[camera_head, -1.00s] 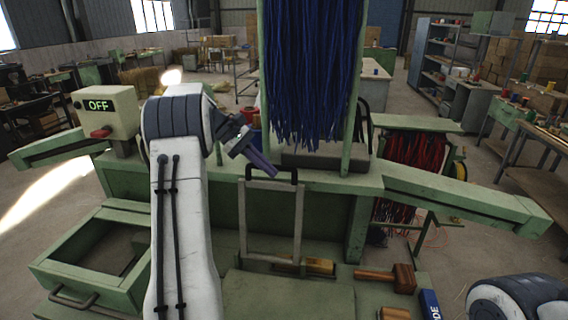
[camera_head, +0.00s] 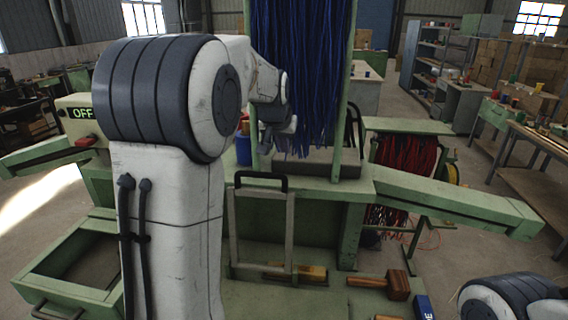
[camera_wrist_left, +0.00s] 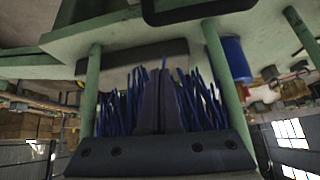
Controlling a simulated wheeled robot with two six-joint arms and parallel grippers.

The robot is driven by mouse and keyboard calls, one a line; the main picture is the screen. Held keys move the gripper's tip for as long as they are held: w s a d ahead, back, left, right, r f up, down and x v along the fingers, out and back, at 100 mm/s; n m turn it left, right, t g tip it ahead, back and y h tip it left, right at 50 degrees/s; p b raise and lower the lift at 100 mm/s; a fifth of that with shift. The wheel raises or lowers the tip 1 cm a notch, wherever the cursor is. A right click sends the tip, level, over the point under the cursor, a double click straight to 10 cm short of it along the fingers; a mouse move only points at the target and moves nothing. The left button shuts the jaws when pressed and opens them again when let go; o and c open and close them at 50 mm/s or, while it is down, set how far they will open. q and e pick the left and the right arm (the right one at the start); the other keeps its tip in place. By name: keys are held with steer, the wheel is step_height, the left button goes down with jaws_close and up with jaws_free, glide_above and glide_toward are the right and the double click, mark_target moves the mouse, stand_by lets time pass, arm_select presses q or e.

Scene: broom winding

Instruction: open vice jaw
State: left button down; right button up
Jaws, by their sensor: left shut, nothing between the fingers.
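A metal frame with a black lever handle (camera_head: 261,181) stands upright at the front of the green machine. A dark grey block (camera_head: 318,164) lies on the machine top under hanging blue bristles (camera_head: 305,80); it also shows in the left wrist view (camera_wrist_left: 135,55). I cannot tell for sure which part is the vice jaw. My left gripper (camera_head: 277,135) is above and behind the handle, at the left edge of the bristles. In the left wrist view its dark fingers (camera_wrist_left: 158,100) are shut and empty, pointing toward the block with bristles around them. My right gripper is out of view.
A control box marked OFF (camera_head: 80,118) is at the left, partly behind my left arm. A blue container (camera_head: 243,150) stands beside the left post. A wooden mallet (camera_head: 395,285) lies at the front right. An open drawer (camera_head: 60,275) juts out at lower left.

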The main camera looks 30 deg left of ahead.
mark_target(283, 175)
arm_select(q)
steer(key=p+x, duration=0.2)
steer(key=x, duration=0.3)
steer(key=shift+w+a+f, duration=0.1)
steer(key=shift+w+f, duration=0.2)
steer(key=shift+s+d+f+p, duration=0.15)
steer(key=shift+s+f+p, duration=0.15)
steer(key=shift+s, duration=0.3)
steer(key=shift+s+d+f+p, duration=0.15)
steer(key=shift+s+f+p, duration=0.15)
steer(key=shift+s, duration=0.35)
steer(key=shift+s+d+f+p, duration=0.2)
steer(key=shift+s+p, duration=0.15)
steer(key=shift+s, duration=0.25)
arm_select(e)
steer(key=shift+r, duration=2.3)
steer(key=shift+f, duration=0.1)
arm_select(q)
steer(key=s+b, duration=0.2)
steer(key=b, duration=0.1)
steer(key=shift+d+t, duration=0.3)
steer(key=shift+d, duration=0.05)
steer(key=shift+s+d+r+b, duration=0.15)
steer(key=shift+s+b, duration=0.25)
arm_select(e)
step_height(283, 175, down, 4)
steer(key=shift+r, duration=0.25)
